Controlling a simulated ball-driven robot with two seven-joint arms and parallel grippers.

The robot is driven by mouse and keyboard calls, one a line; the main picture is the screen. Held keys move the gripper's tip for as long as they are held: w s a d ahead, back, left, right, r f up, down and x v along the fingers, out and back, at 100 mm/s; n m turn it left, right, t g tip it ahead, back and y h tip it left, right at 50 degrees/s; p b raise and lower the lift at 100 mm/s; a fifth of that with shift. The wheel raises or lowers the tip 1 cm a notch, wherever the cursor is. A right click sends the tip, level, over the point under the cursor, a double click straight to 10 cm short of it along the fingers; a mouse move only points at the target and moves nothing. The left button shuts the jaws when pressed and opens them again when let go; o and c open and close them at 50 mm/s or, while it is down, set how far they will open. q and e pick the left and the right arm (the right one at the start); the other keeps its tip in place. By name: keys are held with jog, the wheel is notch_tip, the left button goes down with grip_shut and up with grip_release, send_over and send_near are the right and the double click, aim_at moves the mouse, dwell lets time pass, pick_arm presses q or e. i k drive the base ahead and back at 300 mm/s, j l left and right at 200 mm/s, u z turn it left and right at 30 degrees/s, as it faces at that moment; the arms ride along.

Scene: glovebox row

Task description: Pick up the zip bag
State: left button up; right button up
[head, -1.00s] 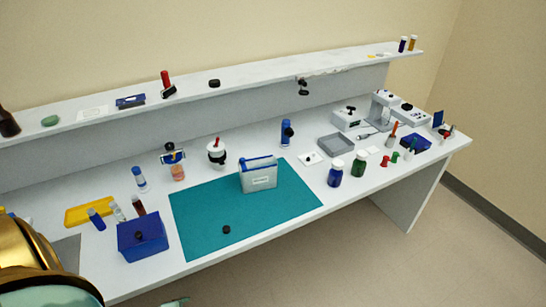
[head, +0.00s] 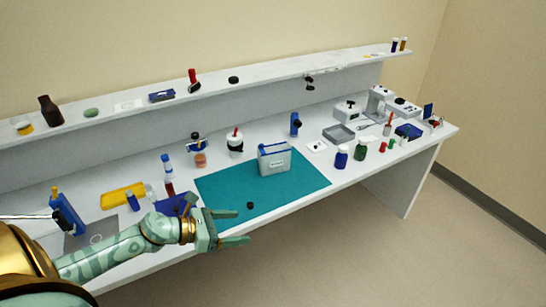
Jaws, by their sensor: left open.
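The zip bag (head: 276,164) looks like a pale grey, upright pouch with a blue top edge and a small label. It stands on the teal mat (head: 225,199) towards its back. My left gripper (head: 239,227) is open and empty. In the picture it is below and left of the bag, by the bench's front edge, clearly apart from the bag. My left forearm partly hides a blue box (head: 172,204). My right gripper is not in view.
A small black knob-like thing (head: 250,205) lies on the mat between my left gripper and the bag. The mat's right part is clear.

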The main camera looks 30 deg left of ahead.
aim_at(278, 159)
jog(key=i+j, duration=0.5)
jog(key=j, duration=0.15)
jog(key=i+j, duration=0.5)
jog(key=j, duration=0.15)
